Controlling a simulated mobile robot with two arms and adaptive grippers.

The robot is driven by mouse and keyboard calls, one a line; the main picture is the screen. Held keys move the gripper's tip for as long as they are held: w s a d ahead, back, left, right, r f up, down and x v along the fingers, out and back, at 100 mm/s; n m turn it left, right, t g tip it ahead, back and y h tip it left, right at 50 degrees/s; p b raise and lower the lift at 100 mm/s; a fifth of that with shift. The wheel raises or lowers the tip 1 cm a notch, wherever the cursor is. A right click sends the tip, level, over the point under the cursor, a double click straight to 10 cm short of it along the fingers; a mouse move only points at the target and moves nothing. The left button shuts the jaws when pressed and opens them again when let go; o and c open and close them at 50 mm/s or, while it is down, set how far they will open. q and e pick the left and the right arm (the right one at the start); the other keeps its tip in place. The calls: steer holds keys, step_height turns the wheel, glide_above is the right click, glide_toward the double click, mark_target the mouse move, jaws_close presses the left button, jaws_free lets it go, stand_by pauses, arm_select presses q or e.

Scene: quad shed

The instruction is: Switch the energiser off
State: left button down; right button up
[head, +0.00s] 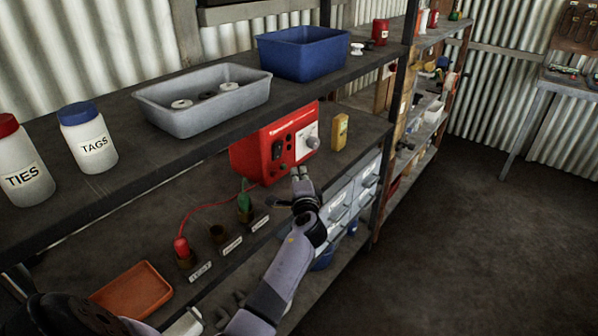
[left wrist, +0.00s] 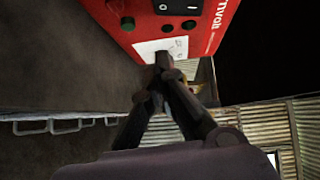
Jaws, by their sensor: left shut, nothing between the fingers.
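The energiser (head: 268,152) is a red box on the middle shelf, with a white panel and dial on its right part and a dark rocker switch on its front. In the left wrist view the energiser (left wrist: 190,20) fills the top, with the black rocker switch (left wrist: 178,6) at the upper edge. My left gripper (head: 299,172) is shut and empty, just in front of the energiser's lower right. In the left wrist view its fingertips (left wrist: 163,58) overlap the white panel; I cannot tell whether they touch. The rocker's position is unclear. My right gripper is not in view.
A red lead runs to a red clip (head: 181,247); a green clip (head: 244,202) stands nearby. A yellow device (head: 340,132) sits right of the energiser. An orange tray (head: 132,291) lies front left. The upper shelf, with a grey tub (head: 204,122), overhangs.

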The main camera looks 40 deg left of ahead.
arm_select(q)
steer(key=s+d+f+b, duration=0.1)
steer(key=s+d, duration=0.2)
steer(key=s, duration=0.2)
steer(key=shift+s+d+f, duration=0.25)
steer(key=shift+s+d, duration=0.05)
steer(key=shift+d, duration=0.05)
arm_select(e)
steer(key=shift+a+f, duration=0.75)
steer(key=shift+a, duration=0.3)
